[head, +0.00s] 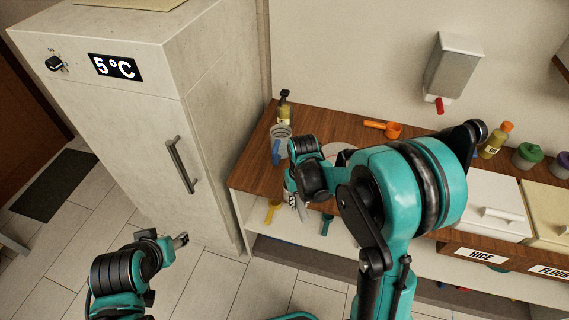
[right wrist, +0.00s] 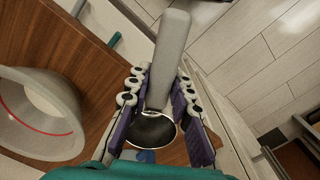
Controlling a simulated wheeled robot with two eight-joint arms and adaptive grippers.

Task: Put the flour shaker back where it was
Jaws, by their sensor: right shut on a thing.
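My right gripper (right wrist: 160,85) is shut on a long light-grey piece (right wrist: 170,50) with a dark, shiny round end (right wrist: 155,129). I cannot tell for sure whether this is the flour shaker. In the head view, my right gripper (head: 296,196) is at the counter's front edge, and my wrist hides most of what it holds. My left gripper (head: 178,241) is empty in front of the fridge, away from the counter. Its finger gap does not show clearly. No other thing in view is clearly the flour shaker.
The wooden counter (head: 262,165) bears a clear ribbed container (head: 281,132), a bottle (head: 284,106) and an orange scoop (head: 384,128). A pale bowl with a red line (right wrist: 40,115) is beside my right gripper. Yellow (head: 273,211) and teal (head: 327,224) scoops are at the front. RICE (head: 485,215) and FLOUR bins are right.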

